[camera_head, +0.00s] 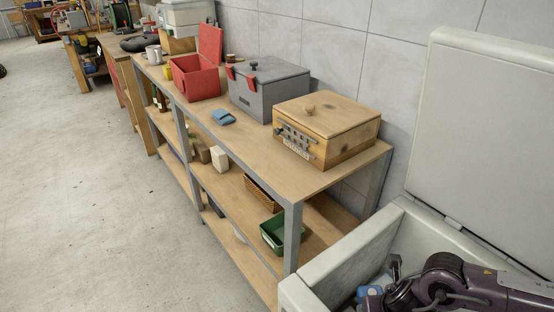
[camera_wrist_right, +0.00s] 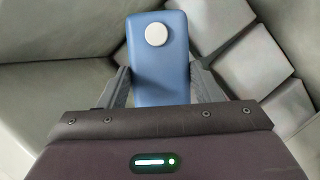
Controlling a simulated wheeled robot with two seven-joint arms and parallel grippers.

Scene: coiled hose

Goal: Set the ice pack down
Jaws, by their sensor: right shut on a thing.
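The ice pack (camera_wrist_right: 162,70) is a flat blue block with a round white cap. In the right wrist view it sits upright in the picture between the two grey fingers of my right gripper (camera_wrist_right: 160,84), which is shut on it. In the head view my right arm reaches into the open pale chest at the lower right. A bit of the blue ice pack (camera_head: 368,291) shows there beside my gripper, mostly hidden by it and the chest wall. I cannot tell whether the pack touches the chest floor. My left gripper is not in view.
The chest (camera_head: 345,256) has its lid (camera_head: 480,140) raised. Pale blocks (camera_wrist_right: 252,68) lie inside, right of the pack. A shelf bench beside it carries a wooden box (camera_head: 328,120), a grey box (camera_head: 268,88), a red box (camera_head: 197,80) and a blue cloth (camera_head: 223,117).

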